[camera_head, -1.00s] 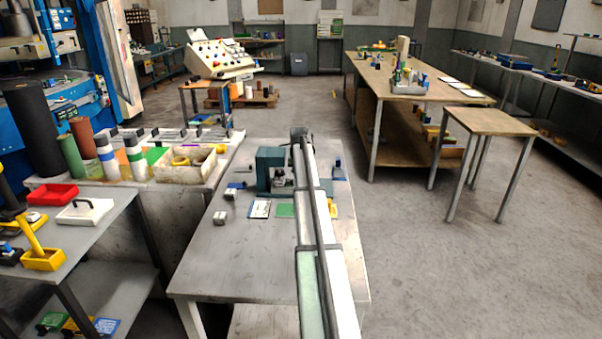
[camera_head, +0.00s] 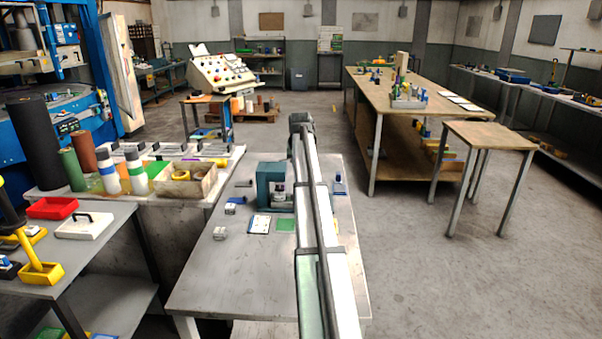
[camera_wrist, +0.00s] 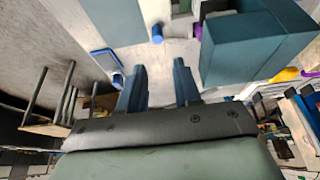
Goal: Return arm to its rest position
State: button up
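My arm stretches forward over the grey metal bench (camera_head: 230,277). Its far end stands above the back of the bench in the head view, where the fingers cannot be made out. In the wrist view my gripper (camera_wrist: 160,82) has its two dark blue fingers apart, with nothing visible between them. A teal block-shaped fixture (camera_head: 269,185) stands on the bench just left of the arm. It also shows in the wrist view (camera_wrist: 250,45), to the right of the fingers and apart from them.
Small metal parts (camera_head: 220,233), a white card (camera_head: 259,224) and a green plate (camera_head: 286,225) lie left of the arm. A blue item (camera_head: 339,187) stands to its right. A crowded side bench is at left; a wooden stool-height table (camera_head: 490,132) and open floor are at right.

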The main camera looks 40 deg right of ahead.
jog(key=shift+s+a+r, duration=0.1)
jog(key=shift+a+r, duration=0.05)
jog(key=shift+r, duration=0.25)
dwell(0.3)
